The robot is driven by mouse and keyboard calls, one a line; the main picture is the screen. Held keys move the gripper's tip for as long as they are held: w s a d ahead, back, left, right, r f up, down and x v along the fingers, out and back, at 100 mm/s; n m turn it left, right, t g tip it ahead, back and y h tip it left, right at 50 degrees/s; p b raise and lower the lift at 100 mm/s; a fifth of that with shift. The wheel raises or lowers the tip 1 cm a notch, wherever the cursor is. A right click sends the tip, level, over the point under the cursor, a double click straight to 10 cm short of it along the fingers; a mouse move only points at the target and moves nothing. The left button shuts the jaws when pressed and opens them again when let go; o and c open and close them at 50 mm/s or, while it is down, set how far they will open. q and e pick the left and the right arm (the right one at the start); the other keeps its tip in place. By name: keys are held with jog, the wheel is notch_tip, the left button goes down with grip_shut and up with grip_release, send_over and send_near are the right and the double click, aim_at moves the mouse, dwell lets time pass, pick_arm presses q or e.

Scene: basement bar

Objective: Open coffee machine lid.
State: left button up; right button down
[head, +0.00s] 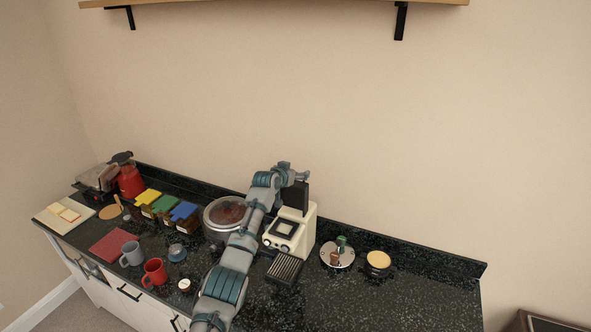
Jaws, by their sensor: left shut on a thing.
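The coffee machine (306,233) is a cream-white box on the dark counter, right of the middle, with a slatted drip tray (284,270) in front. Its dark lid (296,196) stands upright above the body, and a square dark-framed part shows on the machine's top. My left arm reaches up from the bottom edge, left of the machine. My left gripper (297,176) is at the lid's upper edge and is shut on it; its fingertips are small and partly hidden. My right gripper is out of view.
A round metal pot (225,213) stands close behind my arm. Mugs, colored boxes and a red flask (130,181) fill the left. The counter's right end is clear.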

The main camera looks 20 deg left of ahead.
pick_arm(q)
jog(key=shift+w, duration=0.15)
jog(key=shift+f, duration=0.1)
jog(key=o, duration=1.3)
jog(key=shift+o, duration=0.2)
jog(key=v, duration=1.2)
jog(key=shift+a, duration=0.2)
